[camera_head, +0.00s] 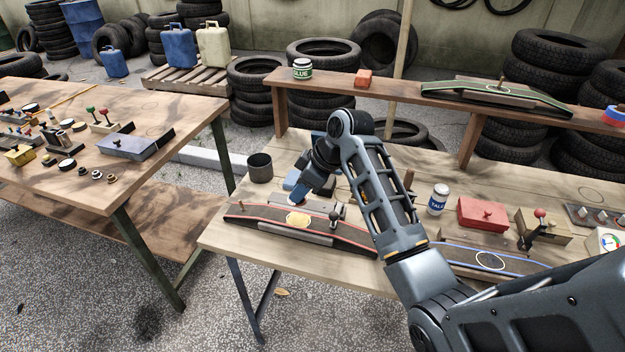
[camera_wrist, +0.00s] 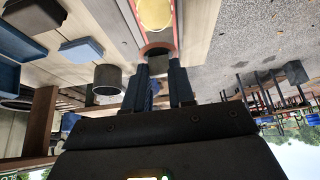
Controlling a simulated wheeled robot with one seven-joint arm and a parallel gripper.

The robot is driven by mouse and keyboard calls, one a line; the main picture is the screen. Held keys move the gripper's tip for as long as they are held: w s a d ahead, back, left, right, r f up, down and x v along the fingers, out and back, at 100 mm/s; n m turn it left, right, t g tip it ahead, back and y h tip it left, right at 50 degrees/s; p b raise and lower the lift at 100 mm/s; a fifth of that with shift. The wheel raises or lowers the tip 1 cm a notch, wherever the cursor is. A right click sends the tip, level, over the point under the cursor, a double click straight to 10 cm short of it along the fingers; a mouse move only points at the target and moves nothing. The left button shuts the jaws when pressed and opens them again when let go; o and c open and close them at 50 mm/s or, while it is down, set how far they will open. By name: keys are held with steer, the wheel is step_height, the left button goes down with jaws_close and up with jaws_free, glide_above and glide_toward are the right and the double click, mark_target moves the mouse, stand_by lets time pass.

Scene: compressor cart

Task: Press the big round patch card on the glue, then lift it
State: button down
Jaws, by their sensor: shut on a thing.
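A dark strip with red edges (camera_head: 345,235) lies on its stand along the front left of the bench. A yellow glue oval (camera_head: 298,219) shows on its middle, and also at the top of the wrist view (camera_wrist: 155,14). My gripper (camera_head: 297,198) is just behind the glue oval, pointing down. In the wrist view its two fingers (camera_wrist: 160,88) are shut on a round patch card (camera_wrist: 158,47), seen as an orange-red curved rim between the fingertips. Most of the card is hidden. It looks apart from the glue oval; its exact height cannot be told.
A dark cup (camera_head: 260,168) stands behind the strip's left end. A black-knobbed tool (camera_head: 335,215) stands close at the strip's right. A talc jar (camera_head: 438,199), red box (camera_head: 482,214) and blue-edged strip (camera_head: 490,260) lie to the right. A glue jar (camera_head: 302,69) is on the raised shelf.

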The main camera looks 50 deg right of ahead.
mark_target(303, 201)
steer(key=shift+a+f, duration=0.15)
steer(key=shift+f, duration=0.15)
step_height(303, 201, down, 4)
steer(key=b, duration=0.4)
steer(key=shift+f+b, duration=0.3)
steer(key=shift+f, duration=0.55)
steer(key=shift+p, duration=0.5)
stand_by(0.5)
steer(key=shift+f, duration=0.45)
stand_by(1.2)
steer(key=shift+r, duration=0.1)
steer(key=shift+r+p, duration=1.85)
steer(key=shift+r, duration=2.1)
